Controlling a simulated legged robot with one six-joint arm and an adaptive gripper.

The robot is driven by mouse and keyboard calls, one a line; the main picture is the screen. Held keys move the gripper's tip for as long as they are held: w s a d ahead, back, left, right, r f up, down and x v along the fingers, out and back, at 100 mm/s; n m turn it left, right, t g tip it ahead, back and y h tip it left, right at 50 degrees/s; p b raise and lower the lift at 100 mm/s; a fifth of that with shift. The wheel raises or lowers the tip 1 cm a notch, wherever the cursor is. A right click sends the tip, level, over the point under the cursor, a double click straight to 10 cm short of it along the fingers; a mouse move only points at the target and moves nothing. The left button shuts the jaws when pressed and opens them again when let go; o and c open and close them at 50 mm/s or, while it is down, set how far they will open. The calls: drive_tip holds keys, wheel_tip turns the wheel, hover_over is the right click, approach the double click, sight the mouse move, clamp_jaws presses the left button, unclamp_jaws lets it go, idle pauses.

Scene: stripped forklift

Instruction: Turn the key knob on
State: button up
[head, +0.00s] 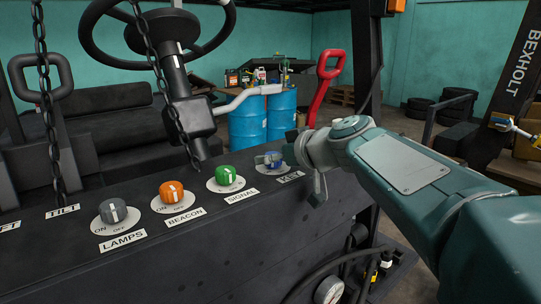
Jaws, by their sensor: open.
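My gripper (312,180) is just right of the knob, at the end of my teal arm. It partly overlaps the knob's plate in the picture. I cannot tell whether a finger touches the knob, and its turn position is unclear.
Left of the key are a green SIGNAL knob (229,174), an orange BEACON knob (171,191) and a grey LAMPS knob (113,211). A steering wheel (150,25), hanging chain (160,75) and red lever (325,80) stand behind the panel.

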drive_tip(key=shift+w+a+f, duration=0.1)
drive_tip(key=shift+w+a, duration=0.05)
drive_tip(key=shift+w, duration=0.05)
drive_tip(key=c, duration=1.2)
drive_tip(key=shift+o, duration=0.2)
drive_tip(key=shift+s+m+t+h, duration=0.1)
drive_tip(key=shift+m+t+h, duration=0.4)
drive_tip(key=shift+m+h, duration=0.25)
drive_tip(key=shift+f+m+t+h, duration=0.2)
drive_tip(key=shift+m+t+h, duration=0.4)
drive_tip(key=shift+m+h, duration=0.45)
drive_tip(key=shift+r+m+h, duration=0.1)
drive_tip(key=shift+m+h, duration=0.2)
